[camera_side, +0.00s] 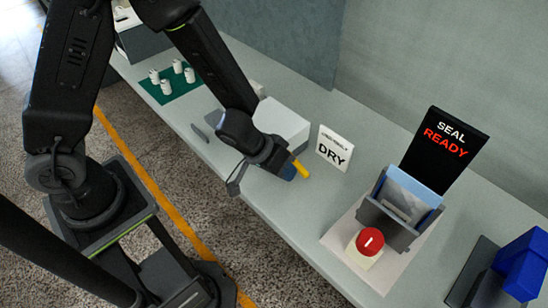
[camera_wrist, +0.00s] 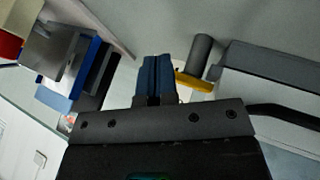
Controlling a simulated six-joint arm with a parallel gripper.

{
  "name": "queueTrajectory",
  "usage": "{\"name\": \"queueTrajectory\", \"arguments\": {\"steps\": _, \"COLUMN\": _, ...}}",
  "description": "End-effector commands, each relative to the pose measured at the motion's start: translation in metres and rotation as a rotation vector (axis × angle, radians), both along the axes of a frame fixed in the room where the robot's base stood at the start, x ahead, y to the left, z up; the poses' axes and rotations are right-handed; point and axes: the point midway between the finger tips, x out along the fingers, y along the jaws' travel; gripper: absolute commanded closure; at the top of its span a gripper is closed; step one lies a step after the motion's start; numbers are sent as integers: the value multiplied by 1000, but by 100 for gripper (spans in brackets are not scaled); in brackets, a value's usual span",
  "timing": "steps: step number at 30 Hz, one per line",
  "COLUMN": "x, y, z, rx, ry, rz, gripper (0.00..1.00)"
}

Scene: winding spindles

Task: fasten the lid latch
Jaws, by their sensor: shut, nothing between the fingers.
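A pale box (camera_side: 283,122) stands on the bench behind my gripper, partly hidden by my arm. In the wrist view its dark grey lid (camera_wrist: 275,65) and white side are at the right. A yellow piece (camera_side: 300,168), which looks like the latch, shows right beside my fingertips. In the wrist view the yellow piece (camera_wrist: 193,83) lies just right of the fingers, by a dark grey cylinder (camera_wrist: 200,52). My gripper (camera_side: 286,172) is shut and empty, its blue fingers (camera_wrist: 157,72) together. I cannot tell whether they touch the yellow piece.
A DRY sign (camera_side: 334,149) stands just right of my gripper. Further right are a sealing device (camera_side: 397,210), a red button (camera_side: 370,242), a SEAL READY sign (camera_side: 444,143) and a blue block (camera_side: 523,264). A green mat (camera_side: 187,87) with several white spools lies back left.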

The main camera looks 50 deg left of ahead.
Motion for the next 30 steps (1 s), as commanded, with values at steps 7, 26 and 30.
{"name": "queueTrajectory", "arguments": {"steps": 7, "x": -15, "y": 13, "z": 30, "rx": -2, "ry": -6, "rz": -1, "gripper": 100}}
{"name": "queueTrajectory", "arguments": {"steps": 26, "x": -50, "y": 43, "z": 89, "rx": 0, "ry": -5, "rz": -4, "gripper": 100}}
{"name": "queueTrajectory", "arguments": {"steps": 30, "x": -55, "y": 48, "z": 97, "rx": 0, "ry": -2, "rz": -3, "gripper": 100}}
